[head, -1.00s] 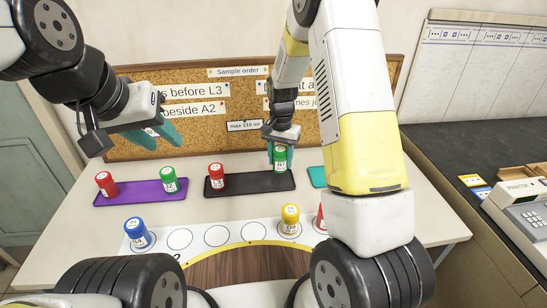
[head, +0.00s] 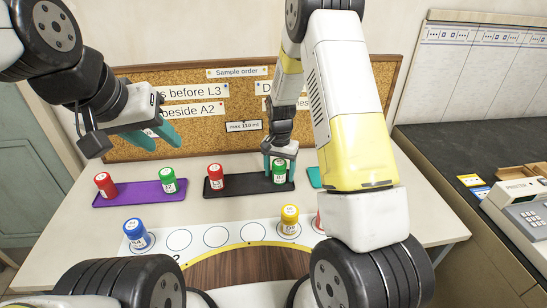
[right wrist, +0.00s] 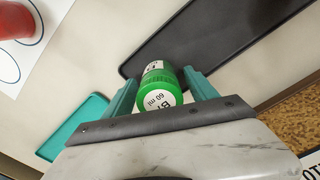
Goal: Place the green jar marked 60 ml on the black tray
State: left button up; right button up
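The green jar marked 60 ml (head: 279,174) stands upright at the right end of the black tray (head: 248,185). Its cap in the right wrist view (right wrist: 158,98) reads 60 ml. My right gripper (head: 279,168) is open around the jar, with one finger on each side and small gaps between. In the right wrist view, its fingers (right wrist: 160,92) flank the jar. My left gripper (head: 160,138) is open and empty, above and behind the purple tray.
A red jar (head: 215,177) stands at the left of the black tray. The purple tray (head: 140,194) holds a red jar (head: 104,184) and a green jar (head: 168,180). A teal tray (head: 315,177) lies to the right, partly hidden by my arm. Blue (head: 136,233) and yellow (head: 289,220) jars stand in front.

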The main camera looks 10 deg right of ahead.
notch_tip(320, 180, up, 12)
jog(key=s+d+r+n+t+y, duration=0.2)
jog(key=s+r+n+t, duration=0.2)
jog(key=s+r, duration=1.35)
jog(key=s+r+n+t, duration=0.2)
jog(key=s+r, duration=0.1)
jog(key=s, duration=0.4)
jog(key=shift+s+d, duration=0.2)
jog(key=shift+s, duration=0.15)
jog(key=shift+r, duration=0.1)
